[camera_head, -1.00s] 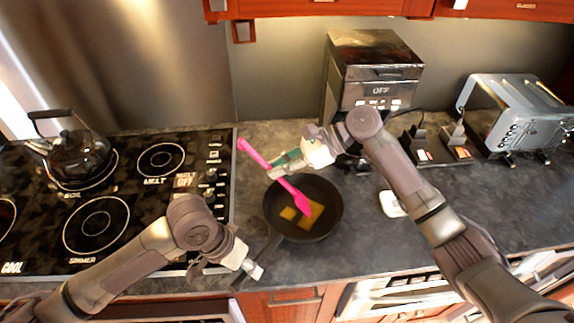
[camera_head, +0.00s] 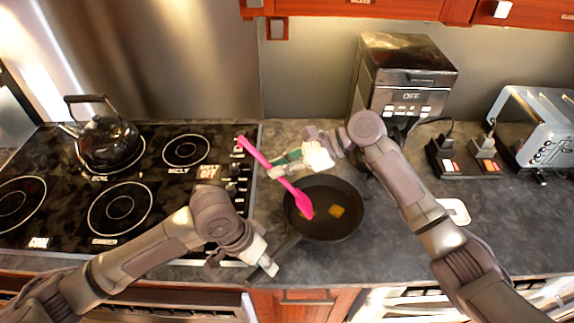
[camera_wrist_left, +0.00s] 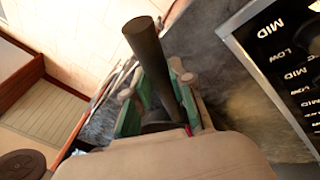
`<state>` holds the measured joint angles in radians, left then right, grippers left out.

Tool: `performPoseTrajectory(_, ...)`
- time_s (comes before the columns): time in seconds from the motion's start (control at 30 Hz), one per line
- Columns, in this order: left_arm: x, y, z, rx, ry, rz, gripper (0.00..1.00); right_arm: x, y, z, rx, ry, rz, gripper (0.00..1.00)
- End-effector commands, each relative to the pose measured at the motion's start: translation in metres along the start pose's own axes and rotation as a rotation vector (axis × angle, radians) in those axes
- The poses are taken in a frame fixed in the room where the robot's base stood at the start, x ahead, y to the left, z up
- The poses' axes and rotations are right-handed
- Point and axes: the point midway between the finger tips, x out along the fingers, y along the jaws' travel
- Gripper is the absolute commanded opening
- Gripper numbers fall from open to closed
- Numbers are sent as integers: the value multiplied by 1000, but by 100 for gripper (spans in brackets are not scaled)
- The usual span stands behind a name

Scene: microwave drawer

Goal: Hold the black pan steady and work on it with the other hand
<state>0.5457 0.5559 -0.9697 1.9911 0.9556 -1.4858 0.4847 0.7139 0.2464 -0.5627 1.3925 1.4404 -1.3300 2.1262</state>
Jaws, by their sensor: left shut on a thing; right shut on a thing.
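The black pan (camera_head: 340,228) sits on the dark counter right of the stove, its handle pointing down-left. A yellow-orange piece (camera_head: 337,211) lies in it, and another is partly hidden under the spatula head. My left gripper (camera_head: 262,262) is shut on the pan's handle; in the left wrist view the dark handle (camera_wrist_left: 146,42) stands between the green-padded fingers (camera_wrist_left: 158,95). My right gripper (camera_head: 281,166) is shut on the pink spatula (camera_head: 262,160), above the pan's far-left rim. The spatula's head (camera_head: 297,204) is down in the pan, over the left part of its floor.
The stove (camera_head: 150,185) with a dark kettle (camera_head: 108,138) is at left. A coffee machine (camera_head: 405,75) marked OFF stands behind the pan. A silver toaster (camera_head: 540,125) is at far right. A small white dish (camera_head: 455,211) lies right of the pan. The counter at right is mostly clear.

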Motion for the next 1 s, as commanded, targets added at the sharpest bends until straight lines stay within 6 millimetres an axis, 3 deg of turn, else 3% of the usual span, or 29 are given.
performPoseTrajectory(0.27, -1, 1, -1, 1, 3, 1, 0, 11, 0, 6, 1, -1, 0, 0)
performPoseTrajectory(1.0, -1, 0, -1, 0, 3, 0, 0, -23, 0, -19, 4, 6, -1, 0)
